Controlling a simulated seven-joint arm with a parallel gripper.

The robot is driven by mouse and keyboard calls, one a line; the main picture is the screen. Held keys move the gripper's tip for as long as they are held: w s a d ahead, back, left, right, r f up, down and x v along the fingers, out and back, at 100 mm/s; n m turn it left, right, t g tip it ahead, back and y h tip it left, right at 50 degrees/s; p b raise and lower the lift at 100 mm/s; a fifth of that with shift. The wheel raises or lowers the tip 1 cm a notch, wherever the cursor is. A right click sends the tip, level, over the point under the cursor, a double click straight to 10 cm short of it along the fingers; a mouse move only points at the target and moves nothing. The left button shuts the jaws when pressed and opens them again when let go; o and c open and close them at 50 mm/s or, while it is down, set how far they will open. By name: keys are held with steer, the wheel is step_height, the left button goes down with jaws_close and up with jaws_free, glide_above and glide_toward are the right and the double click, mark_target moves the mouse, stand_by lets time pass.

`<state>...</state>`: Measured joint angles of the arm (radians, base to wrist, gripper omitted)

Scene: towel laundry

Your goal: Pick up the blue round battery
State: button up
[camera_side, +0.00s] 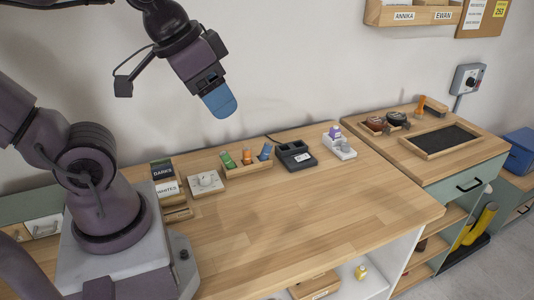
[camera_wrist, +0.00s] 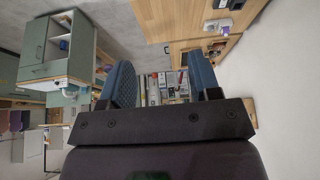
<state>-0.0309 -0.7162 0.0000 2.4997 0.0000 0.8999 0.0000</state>
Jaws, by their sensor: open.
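A small blue cylinder (camera_side: 265,152), which looks like the blue round battery, sits at the right end of a wooden tray (camera_side: 246,170) at the back of the table, in the side view. An orange cylinder (camera_side: 247,157) and a green one (camera_side: 228,160) stand to its left in the same tray. My gripper (camera_side: 220,104) is high above the table, up and to the left of the blue cylinder in the picture, and touches nothing. In the wrist view, my gripper (camera_wrist: 161,84) has its two blue fingers apart with nothing held between them. I cannot make out the battery there.
A black charger-like block (camera_side: 296,155) stands right of the tray, then a pale holder with a purple-topped item (camera_side: 338,143). A white dial box (camera_side: 206,184) and DARKS and WHITES labelled boxes (camera_side: 165,179) stand left. The table's front middle is clear.

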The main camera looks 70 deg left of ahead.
steer(key=w+a+f+n+g, duration=0.2)
steer(key=w+a+f+g, duration=0.2)
steer(key=w+a+f, duration=0.5)
steer(key=m+g, duration=0.1)
steer(key=m, duration=0.3)
glide_toward(267, 144)
steer(key=f, duration=0.5)
steer(key=shift+d+f, duration=0.2)
steer(key=shift+f, duration=0.1)
steer(key=shift+w+a+f, duration=0.1)
steer(key=shift+a+f, duration=0.05)
steer(key=shift+f, duration=1.4)
steer(key=shift+a+f, duration=0.2)
steer(key=shift+f, duration=1.35)
steer(key=c, duration=1)
